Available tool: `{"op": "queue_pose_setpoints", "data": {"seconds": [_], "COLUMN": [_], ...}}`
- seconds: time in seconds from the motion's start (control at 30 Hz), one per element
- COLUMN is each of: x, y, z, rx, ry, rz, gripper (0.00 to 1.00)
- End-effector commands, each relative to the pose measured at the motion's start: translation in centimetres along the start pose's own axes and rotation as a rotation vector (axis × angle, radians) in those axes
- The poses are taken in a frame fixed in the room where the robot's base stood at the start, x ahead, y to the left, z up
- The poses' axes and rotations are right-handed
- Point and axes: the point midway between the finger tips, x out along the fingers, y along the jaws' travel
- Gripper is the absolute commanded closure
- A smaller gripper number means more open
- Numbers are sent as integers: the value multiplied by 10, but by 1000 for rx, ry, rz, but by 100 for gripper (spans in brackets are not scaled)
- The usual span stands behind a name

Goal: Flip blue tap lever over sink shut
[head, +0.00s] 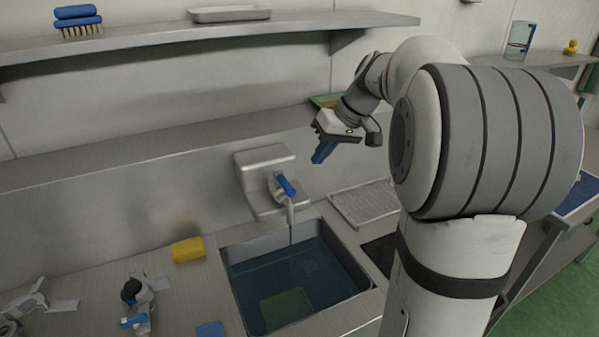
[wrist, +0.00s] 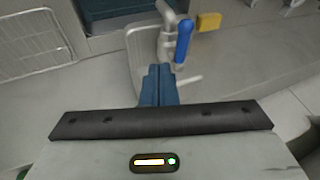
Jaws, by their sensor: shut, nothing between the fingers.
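The tap (head: 276,200) is mounted on a pale backplate above the sink, and its blue lever (head: 285,184) lies tilted on top of the body. A thin stream runs from the spout into the sink (head: 232,287), which holds bluish water. My gripper (head: 320,157) is shut and empty, up and to the right of the tap, apart from the lever. In the wrist view the blue lever (wrist: 184,40) shows just beyond and right of my closed blue fingertips (wrist: 159,72). The grey tap body (wrist: 167,47) shows beside it.
A yellow sponge (head: 187,250) lies on the counter left of the sink. A wire drying rack (head: 365,203) lies to its right. Another fitting with a blue lever (head: 135,305) sits at lower left. A shelf (head: 200,31) runs along the wall above.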

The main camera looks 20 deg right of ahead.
Motion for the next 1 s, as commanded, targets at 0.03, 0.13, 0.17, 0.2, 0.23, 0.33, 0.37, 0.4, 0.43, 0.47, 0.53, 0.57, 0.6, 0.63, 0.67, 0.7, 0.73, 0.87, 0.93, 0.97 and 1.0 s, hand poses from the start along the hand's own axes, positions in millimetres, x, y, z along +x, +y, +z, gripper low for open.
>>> {"op": "queue_pose_setpoints", "data": {"seconds": [0.03,0.13,0.17,0.2,0.23,0.33,0.37,0.4,0.43,0.47,0.53,0.57,0.6,0.63,0.67,0.7,0.73,0.87,0.93,0.97,1.0], "x": [11,32,37,40,44,53,55,58,59,61,62,63,63,63,63,63,63,63,63,62,62], "y": [-2,-2,-2,-8,-12,-20,-22,-24,-25,-26,-27,-27,-27,-27,-27,-27,-27,-27,-26,-25,-25], "z": [0,0,1,1,2,5,5,5,6,6,7,7,7,7,7,7,7,7,7,8,8], "rx": [-1,-1,-1,-3,-3,-2,-2,-2,-1,-1,0,0,0,0,0,0,0,0,4,8,14], "ry": [-4,-5,-6,-3,-4,-3,-2,-2,-2,-2,-1,0,0,0,0,0,0,0,2,3,6], "rz": [-3,-2,-2,-1,-2,-1,0,0,-1,0,1,1,1,1,1,1,1,1,3,5,7], "gripper": [100,100,100,100,100,100,100,100,100,100,100,100,100,100,100,100,100,100,100,100,100]}}
